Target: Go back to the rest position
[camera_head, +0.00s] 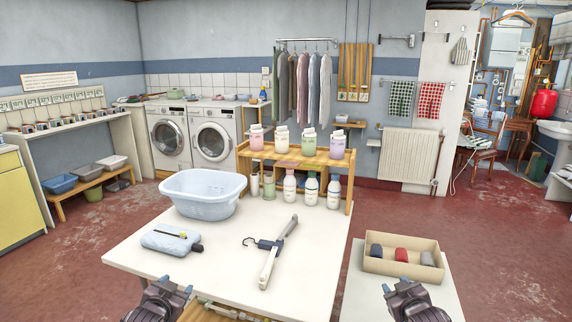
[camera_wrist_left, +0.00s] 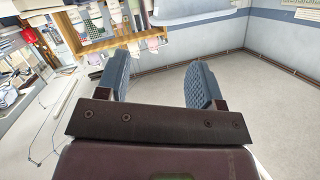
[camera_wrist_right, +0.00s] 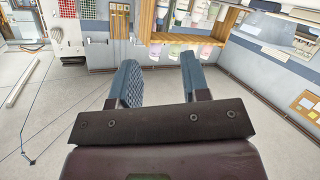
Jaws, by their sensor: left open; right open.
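My left gripper (camera_head: 172,285) is at the bottom of the head view, in front of the white table's near edge. It is open and empty; its two blue pads stand apart in the left wrist view (camera_wrist_left: 158,80). My right gripper (camera_head: 397,285) is at the bottom right of the head view, in front of the small white table with the box. It is also open, with nothing between its pads in the right wrist view (camera_wrist_right: 160,80). Both grippers are apart from the objects on the tables.
A cardboard box (camera_head: 385,267) with rolled items sits at right. Red floor (camera_head: 500,250) is open further right.

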